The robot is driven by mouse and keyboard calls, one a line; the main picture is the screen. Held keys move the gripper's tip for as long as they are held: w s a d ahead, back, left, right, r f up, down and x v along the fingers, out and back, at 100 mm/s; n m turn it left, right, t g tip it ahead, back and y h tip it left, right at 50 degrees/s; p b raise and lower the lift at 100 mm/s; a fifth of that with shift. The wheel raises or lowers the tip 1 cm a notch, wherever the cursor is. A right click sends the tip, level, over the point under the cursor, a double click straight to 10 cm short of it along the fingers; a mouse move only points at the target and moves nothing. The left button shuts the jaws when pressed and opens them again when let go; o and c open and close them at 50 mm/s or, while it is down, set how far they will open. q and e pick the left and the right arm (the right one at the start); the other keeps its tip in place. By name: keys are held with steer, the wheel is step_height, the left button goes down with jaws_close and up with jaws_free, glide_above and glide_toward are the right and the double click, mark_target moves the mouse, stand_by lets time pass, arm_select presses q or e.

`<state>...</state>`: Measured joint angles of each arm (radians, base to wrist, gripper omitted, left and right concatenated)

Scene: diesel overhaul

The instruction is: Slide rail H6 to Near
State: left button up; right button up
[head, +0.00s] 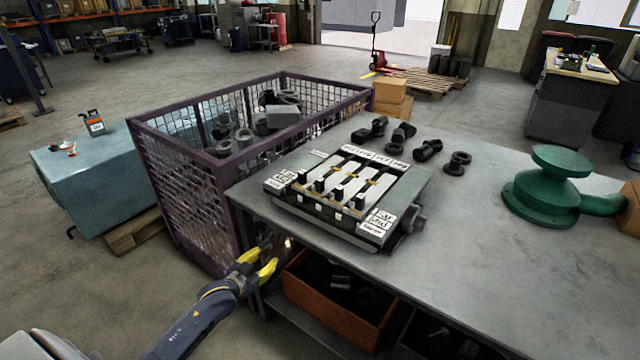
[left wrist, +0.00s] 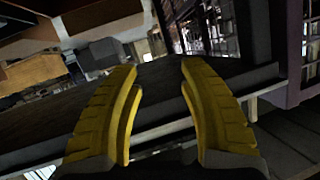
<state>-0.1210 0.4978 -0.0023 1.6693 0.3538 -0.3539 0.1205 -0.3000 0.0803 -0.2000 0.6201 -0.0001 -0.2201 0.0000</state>
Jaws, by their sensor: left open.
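A grey box with several parallel slide rails (head: 345,190) sits on the workbench in the head view. Dark knobs (head: 319,185) stand on the rails near the box's front edge, and white labels (head: 370,154) line its far edge and front corners. The lettering is too small to tell which rail is H6. My left gripper (head: 264,262) has yellow fingers and is off the bench's left front corner, below and in front of the box, touching nothing. In the left wrist view its fingers (left wrist: 158,85) are apart and empty. My right gripper is in neither view.
The workbench (head: 480,230) carries dark metal parts (head: 428,150) behind the box and a green pump-like casting (head: 545,190) at right. A purple mesh crate (head: 185,185) stands against its left side. An orange bin (head: 335,305) sits under the bench top.

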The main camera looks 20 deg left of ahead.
arm_select(q)
steer(key=w+d+r+t+h, duration=0.1)
steer(key=w+d+r+t, duration=0.15)
steer(key=r, duration=1.15)
steer(key=h, duration=0.3)
glide_toward(318, 183)
steer(key=shift+t, duration=0.45)
steer(key=x, duration=0.7)
steer(key=f+x, duration=0.1)
steer(key=x, duration=0.3)
jaws_close()
